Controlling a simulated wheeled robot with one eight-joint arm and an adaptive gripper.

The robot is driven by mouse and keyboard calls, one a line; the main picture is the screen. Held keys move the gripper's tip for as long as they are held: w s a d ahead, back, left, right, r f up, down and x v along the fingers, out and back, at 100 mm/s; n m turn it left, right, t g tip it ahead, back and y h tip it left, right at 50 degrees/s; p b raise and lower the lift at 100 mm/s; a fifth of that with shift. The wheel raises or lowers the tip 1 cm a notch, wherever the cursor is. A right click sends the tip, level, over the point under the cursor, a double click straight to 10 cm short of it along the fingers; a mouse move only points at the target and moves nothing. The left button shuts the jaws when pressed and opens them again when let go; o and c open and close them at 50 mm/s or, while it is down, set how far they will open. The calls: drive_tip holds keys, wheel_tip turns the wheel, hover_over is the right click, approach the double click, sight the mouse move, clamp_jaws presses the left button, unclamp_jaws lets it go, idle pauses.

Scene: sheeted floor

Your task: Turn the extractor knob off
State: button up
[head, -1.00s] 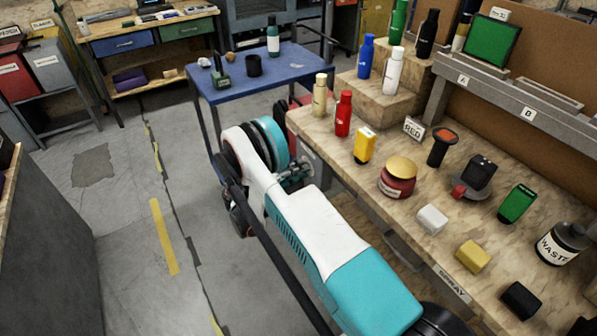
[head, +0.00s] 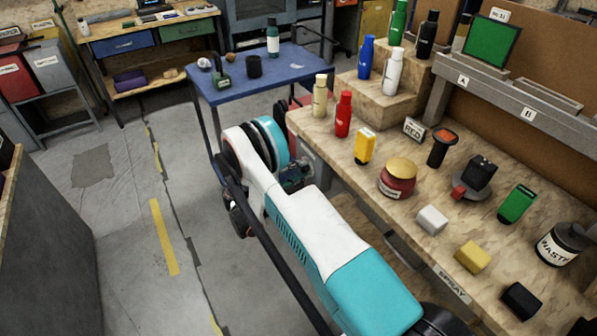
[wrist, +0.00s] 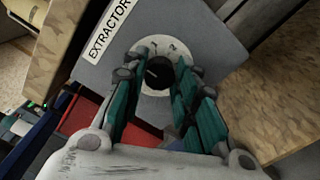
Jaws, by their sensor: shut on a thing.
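The extractor knob (wrist: 157,72) is black and round, on a pale dial ring with the numbers 1 and 2 showing. It sits on a grey panel (wrist: 195,28) labelled EXTRACTOR. My gripper (wrist: 160,80) has its teal fingers on both sides of the knob and is shut on it. The lower part of the dial is partly hidden between the fingers. In the head view my gripper (head: 296,176) is low beside the left end of the workbench, and the knob cannot be made out there.
The wooden workbench (head: 325,133) on the right carries bottles, jars and blocks. A blue table (head: 300,72) stands behind my arm. A grey cabinet (head: 55,235) is at the left, with open floor (head: 115,215) between.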

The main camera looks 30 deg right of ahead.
idle(0.3)
drive_tip(key=o, duration=1.1)
drive_tip(key=shift+c, duration=0.2)
drive_tip(key=shift+a, duration=0.1)
drive_tip(key=a, duration=1.1)
drive_tip(key=shift+s+a, duration=0.2)
drive_tip(key=shift+a, duration=0.2)
